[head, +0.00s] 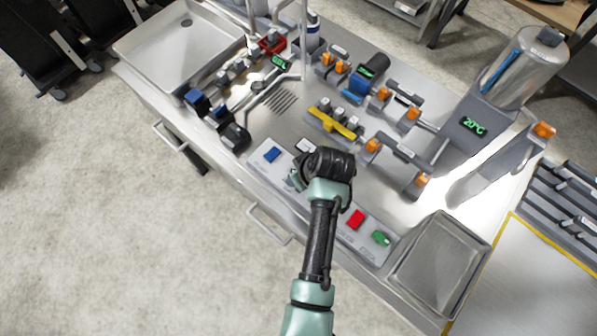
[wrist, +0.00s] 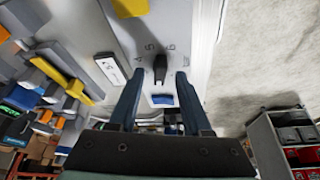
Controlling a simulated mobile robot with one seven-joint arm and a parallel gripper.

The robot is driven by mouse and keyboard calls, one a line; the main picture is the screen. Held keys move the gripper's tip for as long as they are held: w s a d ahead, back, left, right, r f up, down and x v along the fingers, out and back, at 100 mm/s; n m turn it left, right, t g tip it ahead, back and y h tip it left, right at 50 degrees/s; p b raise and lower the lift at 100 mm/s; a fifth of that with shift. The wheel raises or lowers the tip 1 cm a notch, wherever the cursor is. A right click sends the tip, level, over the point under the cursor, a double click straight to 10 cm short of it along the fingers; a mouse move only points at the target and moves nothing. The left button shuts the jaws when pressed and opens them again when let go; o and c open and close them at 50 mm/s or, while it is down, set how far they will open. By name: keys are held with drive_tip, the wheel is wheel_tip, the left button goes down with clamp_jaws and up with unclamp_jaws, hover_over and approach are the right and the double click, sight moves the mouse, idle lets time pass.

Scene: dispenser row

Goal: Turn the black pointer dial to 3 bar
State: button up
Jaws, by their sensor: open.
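The black pointer dial (wrist: 159,68) shows in the wrist view on a light grey panel, with small numbers around it that seem to include 4, 5 and 6. I cannot tell exactly which mark it points at. My gripper (wrist: 160,73) is open, one finger on each side of the dial. Gaps show between the fingers and the dial. In the head view my gripper (head: 297,179) is over the control panel (head: 335,228), and my arm and wrist hide the dial.
The panel also carries a blue button (head: 271,154), a red button (head: 356,218) and a green knob (head: 381,237). Behind it stand a yellow bar (head: 333,124) and orange-capped fittings (head: 372,146). A metal tray (head: 440,262) is at the right. The floor in front is clear.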

drive_tip(key=shift+w+a+f, duration=0.15)
drive_tip(key=shift+f, duration=0.35)
clamp_jaws()
